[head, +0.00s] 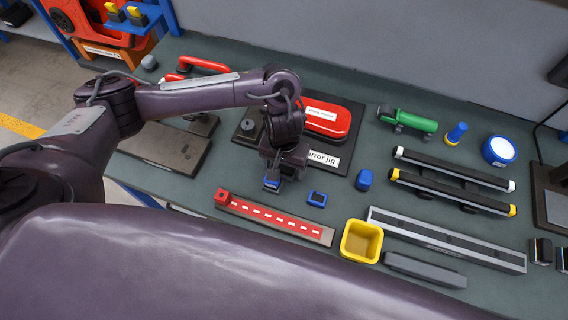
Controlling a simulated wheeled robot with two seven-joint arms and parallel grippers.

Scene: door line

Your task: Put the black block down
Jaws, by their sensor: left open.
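My left gripper (272,183) hangs with its fingers down over the front edge of the black mirror jig plate, near its label. Its jaws are open, and I see no block clearly between them; the dark wrist hides part of that spot. Small dark blocks stand at the right edge of the bench, one (540,251) whole and another cut off by the frame. I cannot tell whether either is the black block. My right gripper is not in view.
A red-cased mirror (327,118) lies on the jig plate. Around the gripper are a red strip (275,218), a blue square ring (317,198), a blue piece (364,180) and a yellow bin (361,241). Black bars (455,168) and a grey rail (445,240) lie to the right.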

